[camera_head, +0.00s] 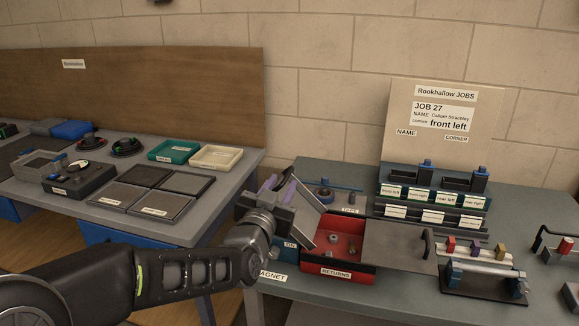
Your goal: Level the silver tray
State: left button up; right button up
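I cannot pick out with certainty a silver tray. A light grey tray-like strip (500,262) holds several small coloured blocks on the right bench, and a grey box-like piece (38,165) lies on the left table. My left gripper (289,187) is over the gap between the tables, at the left edge of the right bench, near the red returns box. Its fingers, with purple pads, look apart, and I see nothing between them. My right gripper is not in view.
The red returns box (348,262) holds small metal parts, with a dark flat lid (395,246) beside it. A labelled rack (432,207) and job board (443,118) stand behind. Green (173,151) and cream (215,157) trays and dark tiles (161,203) lie on the left table.

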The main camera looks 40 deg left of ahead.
aim_at(293, 168)
pick_arm(q)
jog(key=p+x, duration=0.1)
jog(key=x, duration=0.6)
jog(key=shift+f, duration=0.1)
grip_shut()
